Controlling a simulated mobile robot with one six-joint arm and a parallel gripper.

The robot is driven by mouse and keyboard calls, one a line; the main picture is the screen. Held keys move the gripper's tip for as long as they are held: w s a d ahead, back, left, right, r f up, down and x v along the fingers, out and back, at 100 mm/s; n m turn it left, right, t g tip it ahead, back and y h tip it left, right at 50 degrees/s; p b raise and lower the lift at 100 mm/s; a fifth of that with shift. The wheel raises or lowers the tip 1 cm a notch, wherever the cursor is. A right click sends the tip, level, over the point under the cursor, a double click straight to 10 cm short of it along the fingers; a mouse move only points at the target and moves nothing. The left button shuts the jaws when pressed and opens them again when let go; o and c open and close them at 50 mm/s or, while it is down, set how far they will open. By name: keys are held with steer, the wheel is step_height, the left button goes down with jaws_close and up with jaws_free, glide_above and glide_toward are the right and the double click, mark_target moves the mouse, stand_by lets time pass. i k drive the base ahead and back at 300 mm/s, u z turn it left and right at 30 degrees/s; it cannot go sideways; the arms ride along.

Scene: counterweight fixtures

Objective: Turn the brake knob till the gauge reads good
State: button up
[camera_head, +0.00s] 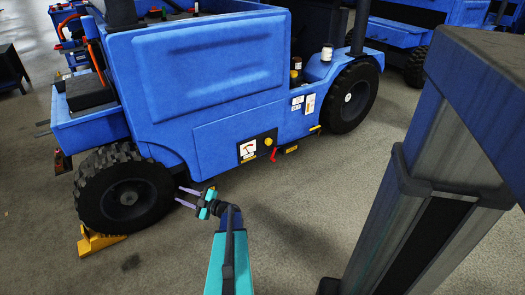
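The gauge (248,149) is a small white square plate with a reddish-brown mark, on the lower side of a blue vehicle (215,80). It is too small to read. A round yellow knob (268,142) sits just right of the gauge, and a red lever (273,155) hangs just below the knob. My gripper (178,195) is to the left of and below the gauge and knob, beside the vehicle's left wheel. Its two pale fingers are spread apart with nothing seen between them. It is clear of the knob.
The left wheel (125,195) has a yellow chock (98,240) at its base. The right wheel (352,97) stands beyond the knob. Labels (304,104) are on the vehicle's side. Concrete floor (310,215) in front of the vehicle is clear. Other blue vehicles (400,35) stand behind.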

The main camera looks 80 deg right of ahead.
mark_target(268, 141)
steer(key=k, duration=1.3)
steer(key=z, duration=0.45)
steer(key=i, duration=0.4)
steer(key=z, duration=0.7)
steer(key=i, duration=1.2)
steer(key=z, duration=0.05)
